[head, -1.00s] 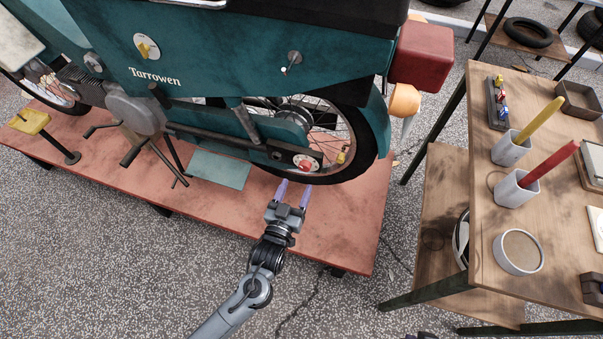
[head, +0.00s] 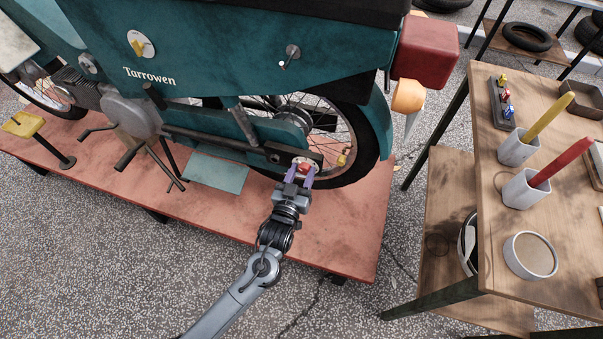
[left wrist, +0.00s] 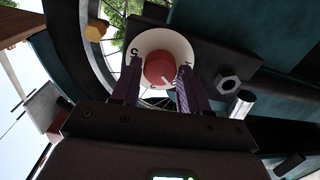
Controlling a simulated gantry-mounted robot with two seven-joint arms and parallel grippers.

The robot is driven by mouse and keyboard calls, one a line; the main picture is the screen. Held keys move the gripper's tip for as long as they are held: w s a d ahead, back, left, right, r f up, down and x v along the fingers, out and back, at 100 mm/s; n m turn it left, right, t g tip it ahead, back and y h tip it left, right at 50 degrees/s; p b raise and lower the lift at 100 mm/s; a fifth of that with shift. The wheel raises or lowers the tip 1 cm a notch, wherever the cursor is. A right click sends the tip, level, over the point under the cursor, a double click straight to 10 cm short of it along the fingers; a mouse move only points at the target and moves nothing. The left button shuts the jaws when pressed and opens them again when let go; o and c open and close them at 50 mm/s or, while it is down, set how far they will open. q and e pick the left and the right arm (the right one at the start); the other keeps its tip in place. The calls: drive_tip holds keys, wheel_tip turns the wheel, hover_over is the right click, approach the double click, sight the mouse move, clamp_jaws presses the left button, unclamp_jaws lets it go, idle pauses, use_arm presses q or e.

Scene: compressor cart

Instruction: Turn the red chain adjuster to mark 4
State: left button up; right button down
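The red chain adjuster (left wrist: 160,69) is a round red knob with a white pointer line on a white dial (left wrist: 149,45), near the rear wheel hub. In the left wrist view a mark that looks like 5 shows at the dial's left, and another mark at its right is partly covered by a finger. The pointer slants toward the lower right. My left gripper (head: 299,178) is at the adjuster; in the left wrist view its two purple fingers (left wrist: 154,88) stand apart on either side of the knob's lower part. Contact cannot be told. My right gripper is not in view.
The teal moped (head: 200,70) stands on a red platform (head: 330,225). A yellow nut-like part (head: 342,160) sits right of the dial, and a hex nut (left wrist: 228,84) shows in the wrist view. A wooden table (head: 490,235) with cups stands at the right.

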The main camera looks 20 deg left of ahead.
use_arm(q)
drive_tip(key=c, duration=0.6)
drive_tip(key=shift+r+m+p, duration=0.15)
drive_tip(key=shift+m+p, duration=0.15)
drive_tip(key=shift+p, duration=0.45)
drive_tip(key=shift+c, duration=0.2)
drive_tip(key=m+p, duration=0.7)
drive_tip(key=p, duration=0.2)
drive_tip(key=shift+d+p, duration=0.15)
drive_tip(key=shift+p, duration=0.15)
drive_tip(key=m+p, duration=0.2)
drive_tip(key=m, duration=0.1)
drive_tip(key=m+p, duration=0.2)
drive_tip(key=m, duration=0.2)
drive_tip(key=m+p, duration=0.1)
drive_tip(key=m, duration=0.1)
drive_tip(key=shift+f+m+p, duration=0.25)
drive_tip(key=shift+m+p, duration=0.15)
drive_tip(key=shift+f+m+p, duration=0.1)
drive_tip(key=shift+m+p, duration=0.25)
drive_tip(key=shift+m, duration=0.75)
